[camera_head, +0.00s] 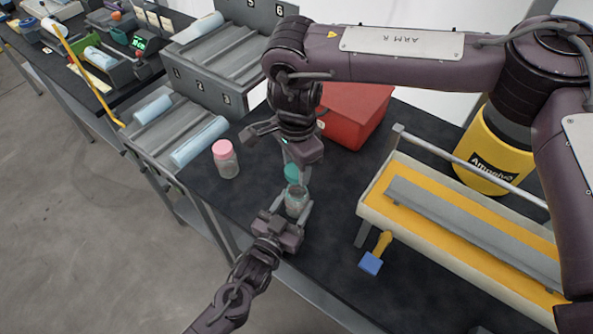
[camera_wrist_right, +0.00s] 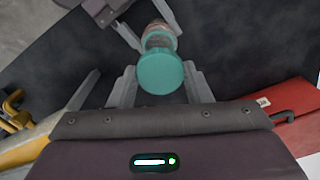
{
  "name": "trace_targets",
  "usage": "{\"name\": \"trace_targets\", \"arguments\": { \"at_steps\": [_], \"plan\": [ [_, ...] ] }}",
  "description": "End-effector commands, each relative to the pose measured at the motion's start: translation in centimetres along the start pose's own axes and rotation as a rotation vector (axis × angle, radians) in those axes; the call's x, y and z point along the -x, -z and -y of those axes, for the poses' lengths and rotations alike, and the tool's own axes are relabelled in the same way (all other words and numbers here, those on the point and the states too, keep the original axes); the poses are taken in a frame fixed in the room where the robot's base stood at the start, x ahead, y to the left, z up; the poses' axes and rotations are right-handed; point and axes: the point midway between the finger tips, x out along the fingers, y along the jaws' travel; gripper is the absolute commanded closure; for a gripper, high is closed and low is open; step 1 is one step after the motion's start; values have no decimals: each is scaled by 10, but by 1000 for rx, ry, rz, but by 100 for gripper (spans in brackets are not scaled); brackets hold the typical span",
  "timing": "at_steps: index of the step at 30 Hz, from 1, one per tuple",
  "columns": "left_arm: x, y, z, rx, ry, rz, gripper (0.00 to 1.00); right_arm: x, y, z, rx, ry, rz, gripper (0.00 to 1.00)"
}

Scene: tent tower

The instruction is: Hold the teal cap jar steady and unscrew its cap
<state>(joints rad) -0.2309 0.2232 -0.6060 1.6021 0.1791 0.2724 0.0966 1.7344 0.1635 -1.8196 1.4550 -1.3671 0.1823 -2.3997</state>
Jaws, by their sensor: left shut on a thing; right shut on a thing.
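My left gripper (camera_head: 289,205), coming from below, is shut on the jar body. My right gripper (camera_head: 297,172) reaches down from above and is shut on the cap. In the right wrist view the round teal cap (camera_wrist_right: 160,72) lies between the fingers, with part of the jar body (camera_wrist_right: 160,40) beyond it and a left gripper finger beside it.
A pink-capped jar (camera_head: 226,160) stands to the left. A red bin (camera_head: 353,112) is behind the right gripper. A cream and yellow tray (camera_head: 440,218) with a rail is at right, near a blue-ended yellow tool (camera_head: 371,263). Grey numbered racks (camera_head: 197,88) stand at back left.

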Motion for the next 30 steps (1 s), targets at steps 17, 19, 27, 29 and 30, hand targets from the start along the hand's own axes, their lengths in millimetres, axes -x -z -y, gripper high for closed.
{"name": "trace_targets", "arguments": {
  "at_steps": [17,19,27,29,30],
  "plan": [
    [0,0,0,0,0,0,22,0,0,0,0,-2,0,83],
    [0,0,0,0,0,0,22,0,0,0,0,-2,0,83],
    [32,-3,0,0,-1,3,22,-8,0,-1,0,-2,0,83],
    [46,-4,0,0,-1,4,22,-11,0,-1,0,-2,0,83],
    [55,-4,0,0,-2,4,22,-13,0,-1,0,-2,0,83]
  ]
}}
